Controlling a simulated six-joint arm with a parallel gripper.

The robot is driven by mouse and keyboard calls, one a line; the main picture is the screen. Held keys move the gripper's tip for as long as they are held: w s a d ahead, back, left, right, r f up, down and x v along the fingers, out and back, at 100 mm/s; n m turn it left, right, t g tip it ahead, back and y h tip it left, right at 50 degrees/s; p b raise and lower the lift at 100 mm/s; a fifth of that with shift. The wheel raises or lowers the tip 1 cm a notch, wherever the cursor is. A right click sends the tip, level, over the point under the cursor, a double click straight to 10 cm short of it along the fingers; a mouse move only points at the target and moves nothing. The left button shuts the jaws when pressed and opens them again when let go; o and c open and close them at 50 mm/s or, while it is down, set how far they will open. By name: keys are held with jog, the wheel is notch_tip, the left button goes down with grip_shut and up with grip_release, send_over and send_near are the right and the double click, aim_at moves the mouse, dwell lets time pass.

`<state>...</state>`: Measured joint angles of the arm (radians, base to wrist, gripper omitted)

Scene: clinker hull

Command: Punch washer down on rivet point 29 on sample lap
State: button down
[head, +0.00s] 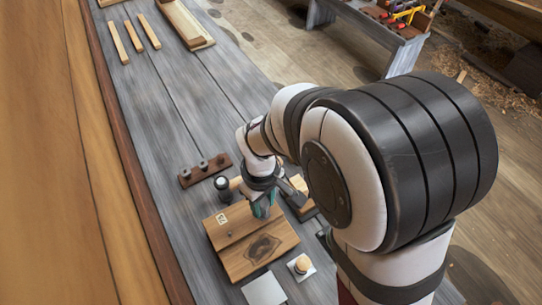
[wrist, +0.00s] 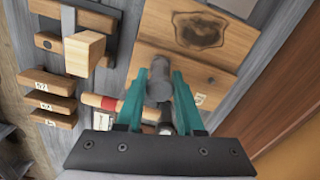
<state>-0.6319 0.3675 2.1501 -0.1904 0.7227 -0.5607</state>
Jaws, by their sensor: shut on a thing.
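The sample lap (head: 238,262), two overlapping wooden boards with a dark knot, lies on the grey bench. It fills the upper middle of the wrist view (wrist: 222,82), where a small white label (wrist: 199,99) shows near its edge; the number is too small to read surely. My gripper (wrist: 163,76), with teal fingers, is shut on a grey cylindrical punch (wrist: 158,88). In the head view my gripper (head: 262,210) is over the lap's upper right part. The washer and rivet point cannot be made out. Whether the punch touches the lap is unclear.
A red-banded wooden handle (wrist: 100,101) lies left of the fingers. A dark rack with pegs (head: 206,169) and a dark round pot (head: 222,184) stand behind the lap. Labelled wooden blocks (wrist: 50,103) lie left in the wrist view. A pale plate (head: 264,290) lies in front.

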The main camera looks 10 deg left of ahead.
jog(key=shift+f, duration=0.15)
jog(key=shift+c, duration=2.2)
grip_release()
notch_tip(320, 180, up, 8)
jog(key=shift+r, duration=0.1)
